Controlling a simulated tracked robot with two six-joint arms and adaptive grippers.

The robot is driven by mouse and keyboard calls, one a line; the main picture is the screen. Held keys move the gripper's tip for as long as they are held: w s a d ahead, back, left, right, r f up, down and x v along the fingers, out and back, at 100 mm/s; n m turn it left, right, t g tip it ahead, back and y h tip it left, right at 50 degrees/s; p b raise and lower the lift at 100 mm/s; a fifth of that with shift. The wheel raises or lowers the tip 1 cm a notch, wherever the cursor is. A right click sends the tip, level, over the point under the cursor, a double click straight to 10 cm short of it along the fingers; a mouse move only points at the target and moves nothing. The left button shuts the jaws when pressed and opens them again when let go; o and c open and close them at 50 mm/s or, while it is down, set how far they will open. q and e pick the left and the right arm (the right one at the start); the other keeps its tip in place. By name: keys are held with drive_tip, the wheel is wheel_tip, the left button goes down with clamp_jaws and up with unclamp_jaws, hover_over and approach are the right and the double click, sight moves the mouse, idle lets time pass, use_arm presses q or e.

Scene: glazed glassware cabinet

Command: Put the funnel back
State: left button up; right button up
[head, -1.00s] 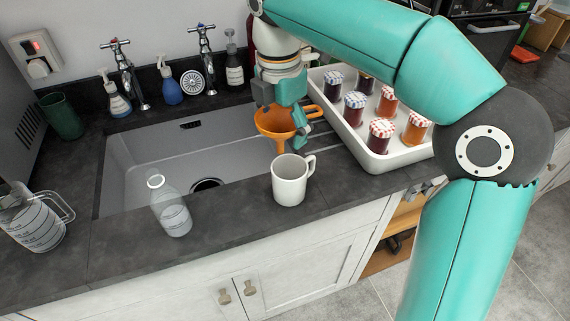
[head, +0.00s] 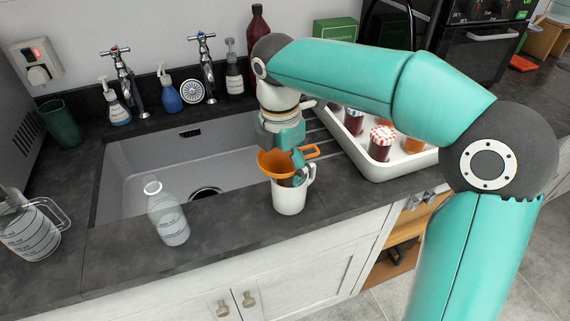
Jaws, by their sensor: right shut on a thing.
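The orange funnel (head: 276,163) is at the white mug (head: 289,199), its cone hanging over the mug's opening, with the spout hidden. I cannot tell whether it rests on the rim. My right gripper (head: 298,170) points down and is shut on the funnel near its right side. The white mug stands upright on the dark counter in front of the sink, with its handle to the right. My left gripper is not in view.
A clear bottle (head: 167,213) stands left of the mug. A measuring jug (head: 30,226) is at the far left. A white tray (head: 403,166) of jars with checked lids is right of the mug, partly behind my arm. The sink (head: 150,165) lies behind, with taps and soap bottles along the wall.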

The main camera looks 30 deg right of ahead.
sight(282, 184)
drive_tip(key=shift+f, duration=0.5)
drive_tip(key=o, duration=0.9)
drive_tip(key=shift+o, duration=0.2)
drive_tip(key=shift+r, duration=0.1)
drive_tip(key=shift+r, duration=0.25)
wheel_tip(282, 184, up, 12)
drive_tip(key=p, duration=0.3)
drive_tip(key=shift+a+r, duration=0.25)
drive_tip(key=shift+a, duration=0.1)
